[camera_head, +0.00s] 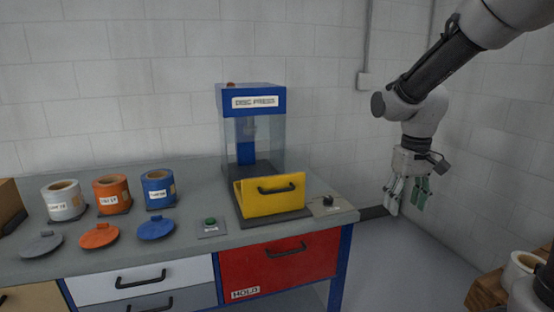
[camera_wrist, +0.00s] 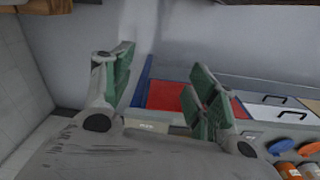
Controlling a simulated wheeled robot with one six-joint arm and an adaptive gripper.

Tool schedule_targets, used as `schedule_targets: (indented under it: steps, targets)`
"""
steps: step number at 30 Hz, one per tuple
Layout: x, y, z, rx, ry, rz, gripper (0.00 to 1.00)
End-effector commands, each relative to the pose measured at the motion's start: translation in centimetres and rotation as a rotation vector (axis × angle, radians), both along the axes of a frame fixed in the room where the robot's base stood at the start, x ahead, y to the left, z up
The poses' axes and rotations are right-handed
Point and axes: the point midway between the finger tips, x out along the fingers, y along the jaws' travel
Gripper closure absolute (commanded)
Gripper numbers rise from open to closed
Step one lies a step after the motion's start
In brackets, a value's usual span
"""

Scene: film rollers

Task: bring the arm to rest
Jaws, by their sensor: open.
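My gripper (camera_head: 409,192) hangs from my arm at the right in the head view, pointing down. It is off the bench's right end, above the floor and apart from everything. Its green-padded fingers are spread with nothing between them; they also show in the wrist view (camera_wrist: 160,90). The bench (camera_head: 205,260) stands to its left, with a red drawer marked HOLD (camera_head: 278,265) shut in its front.
A blue disc press (camera_head: 250,97) with a yellow front guard (camera_head: 272,196) stands on the bench. White, orange and blue rollers (camera_head: 158,188) stand at the left behind matching lids (camera_head: 156,229). A wooden crate (camera_head: 487,291) is at the lower right.

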Motion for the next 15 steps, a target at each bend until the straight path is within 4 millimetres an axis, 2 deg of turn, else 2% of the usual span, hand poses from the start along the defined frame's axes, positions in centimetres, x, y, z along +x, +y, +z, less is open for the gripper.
schedule_targets:
  steps: [1, 3, 7, 10, 12, 15]
  targets:
    - [-2.7, -0.8, 1.2, 0.008, -0.016, -0.008, 0.42]
    - [-6.3, -1.7, 2.3, 0.019, -0.035, -0.020, 0.42]
    - [-12.2, -3.0, 3.7, 0.038, -0.095, -0.052, 0.42]
    - [-15.3, -3.7, 4.4, 0.049, -0.164, -0.082, 0.42]
    - [-16.7, -4.0, 5.0, 0.055, -0.218, -0.097, 0.42]
    - [-17.6, -4.5, 6.2, 0.058, -0.290, -0.115, 0.42]
